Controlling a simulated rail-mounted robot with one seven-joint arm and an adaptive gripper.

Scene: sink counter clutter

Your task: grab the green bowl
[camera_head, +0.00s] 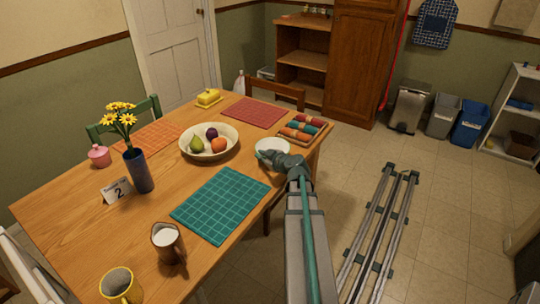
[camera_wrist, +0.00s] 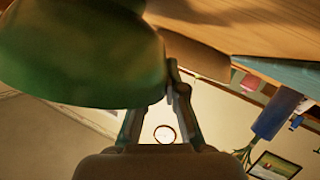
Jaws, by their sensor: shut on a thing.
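The green bowl (camera_wrist: 80,55) fills the upper left of the wrist view, its green outer wall close to the camera. In the head view, a bowl with a pale inside (camera_head: 274,145) is at the table's right side, partly hidden by my arm. My gripper (camera_head: 266,156) is at the near side of this bowl. In the wrist view my gripper (camera_wrist: 168,88) is shut on the green bowl at its edge; the bowl hides part of the fingers. I cannot tell whether the bowl touches the table.
The wooden table (camera_head: 75,225) holds a fruit bowl (camera_head: 190,151) left of my gripper, a tray of rolled cloths (camera_head: 302,129) behind right, a teal placemat (camera_head: 220,205), a brown pitcher (camera_head: 167,242) and a blue vase (camera_head: 139,171). A chair (camera_head: 275,92) stands behind. Floor at right is open beyond the rails.

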